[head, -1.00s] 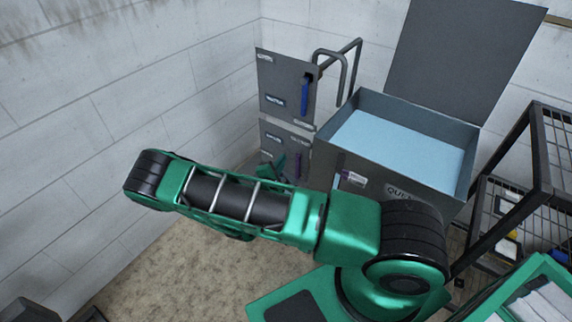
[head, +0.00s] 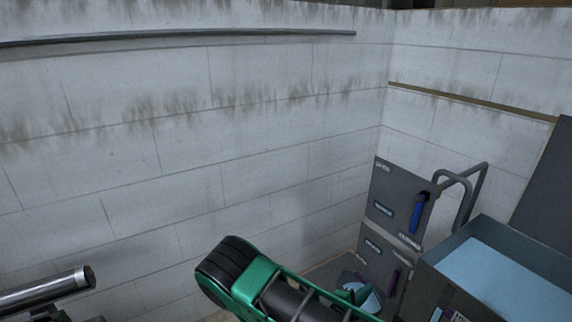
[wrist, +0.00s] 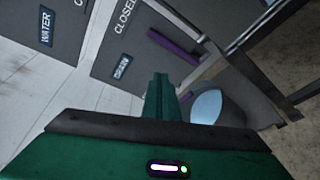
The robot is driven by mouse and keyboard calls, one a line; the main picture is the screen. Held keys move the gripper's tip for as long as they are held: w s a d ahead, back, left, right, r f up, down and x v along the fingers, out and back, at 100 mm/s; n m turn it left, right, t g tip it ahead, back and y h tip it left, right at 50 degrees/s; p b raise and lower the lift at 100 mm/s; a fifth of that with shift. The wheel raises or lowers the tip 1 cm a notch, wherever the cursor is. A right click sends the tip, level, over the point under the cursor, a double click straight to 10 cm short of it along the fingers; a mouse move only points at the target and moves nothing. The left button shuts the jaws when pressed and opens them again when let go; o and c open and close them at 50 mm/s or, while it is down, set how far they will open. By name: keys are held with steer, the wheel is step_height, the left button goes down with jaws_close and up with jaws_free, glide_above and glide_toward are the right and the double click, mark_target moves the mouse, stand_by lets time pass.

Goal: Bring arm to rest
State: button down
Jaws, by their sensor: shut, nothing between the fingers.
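My arm (head: 285,298) is green and black and reaches from the bottom edge of the head view toward the grey panels. My gripper (wrist: 160,98) shows in the wrist view as green fingers close together, with nothing between them. Its green tip also shows in the head view (head: 354,289), in front of the lower panel. The lower grey panel (wrist: 108,58) carries a DRAIN label and a purple handle (wrist: 173,47). The fingers appear apart from the handle. The rest of the arm is out of the picture.
The upper panel (head: 390,195) has a blue handle (head: 417,214). A grey open bin (head: 440,272) with a light blue inside stands at right. A round vessel with a pale blue surface (wrist: 206,106) sits beside the fingers. White block walls (head: 230,150) close the corner.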

steer(key=s+r+m+g+y, duration=0.2)
steer(key=s+r+m+y, duration=0.25)
steer(key=r, duration=0.75)
steer(key=s+r+m+g+y, duration=0.2)
steer(key=s+r+m+y, duration=0.3)
steer(key=r, duration=0.7)
steer(key=s+r+m+g+y, duration=0.2)
steer(key=s+r+m, duration=0.3)
steer(key=r, duration=0.7)
steer(key=s+d+f+m+g, duration=0.1)
steer(key=s+d+m+g, duration=0.1)
steer(key=s+d, duration=0.3)
steer(key=s+d+f+m+g, duration=0.1)
steer(key=s+d, duration=0.5)
steer(key=s, duration=0.6)
steer(key=shift+s+f+m+g, duration=0.15)
steer(key=shift+s+m+g, duration=0.2)
steer(key=shift+m+g, duration=0.6)
steer(key=shift+y, duration=0.25)
